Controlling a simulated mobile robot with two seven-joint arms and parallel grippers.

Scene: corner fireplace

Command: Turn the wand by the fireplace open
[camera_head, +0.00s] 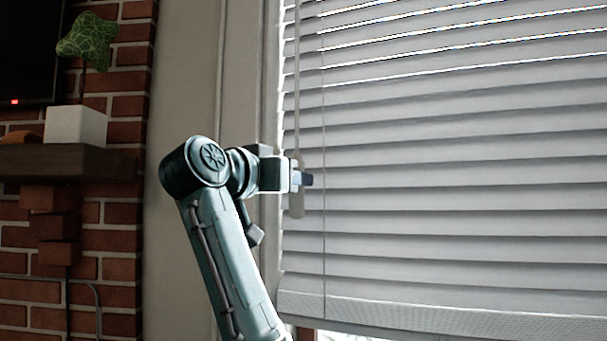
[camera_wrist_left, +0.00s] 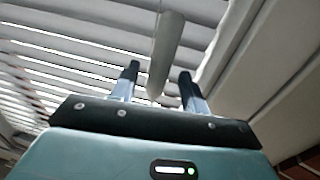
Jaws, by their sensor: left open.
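The wand (camera_head: 297,203) hangs at the left edge of the window blind (camera_head: 440,170), with a thicker handle at its lower end. In the left wrist view the wand's handle (camera_wrist_left: 167,45) hangs between the two fingers of my left gripper (camera_wrist_left: 160,82), with a visible gap to each finger. My left gripper (camera_head: 303,179) also shows in the head view at the height of the handle and covers part of it. It is open. The blind is down and its slats look mostly closed, with light through the gaps near the top. My right gripper is not in view.
A brick fireplace (camera_head: 119,215) stands on the left with a dark wood mantel (camera_head: 60,161). A white pot (camera_head: 76,125) with a green plant (camera_head: 86,40) sits on the mantel. A pale window frame (camera_head: 243,75) and wall lie beside my arm.

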